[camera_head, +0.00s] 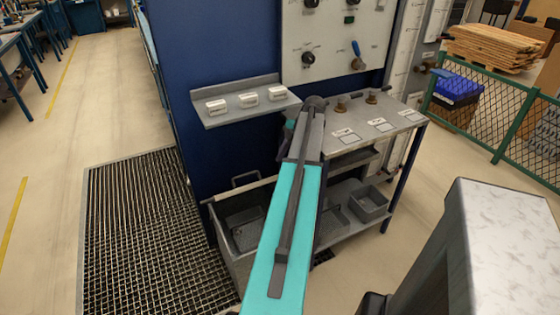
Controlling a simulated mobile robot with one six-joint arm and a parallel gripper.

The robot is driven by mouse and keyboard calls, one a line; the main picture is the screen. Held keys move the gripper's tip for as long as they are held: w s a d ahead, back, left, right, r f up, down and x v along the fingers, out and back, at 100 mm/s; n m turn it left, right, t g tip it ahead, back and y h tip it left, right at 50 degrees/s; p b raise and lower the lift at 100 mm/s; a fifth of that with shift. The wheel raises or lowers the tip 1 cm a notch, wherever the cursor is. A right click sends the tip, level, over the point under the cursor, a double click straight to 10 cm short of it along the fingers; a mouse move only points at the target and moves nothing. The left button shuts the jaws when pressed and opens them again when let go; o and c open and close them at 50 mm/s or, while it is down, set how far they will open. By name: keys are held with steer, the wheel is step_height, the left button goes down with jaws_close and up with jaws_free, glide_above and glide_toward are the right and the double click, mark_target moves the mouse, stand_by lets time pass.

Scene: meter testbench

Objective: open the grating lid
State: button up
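A dark metal floor grating (140,235) fills the lower left of the head view. It lies flat, level with the floor, inside a pale frame. No raised edge shows on it, and I cannot make out a handle or a hinge. Its right part passes behind a grey bin and my arm. My turquoise arm reaches up from the bottom middle toward the bench, to the right of the grating. My gripper does not show; the arm's far end hides whatever is beyond it.
A blue cabinet (215,60) with a small shelf (222,117) stands behind the grating. A grey workbench (395,122) and an open grey bin (222,225) stand to its right. A green mesh fence (510,115) is at the right. Floor (50,180) is clear at the left.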

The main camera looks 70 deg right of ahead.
mark_target(225, 196)
steer(key=shift+c, duration=0.4)
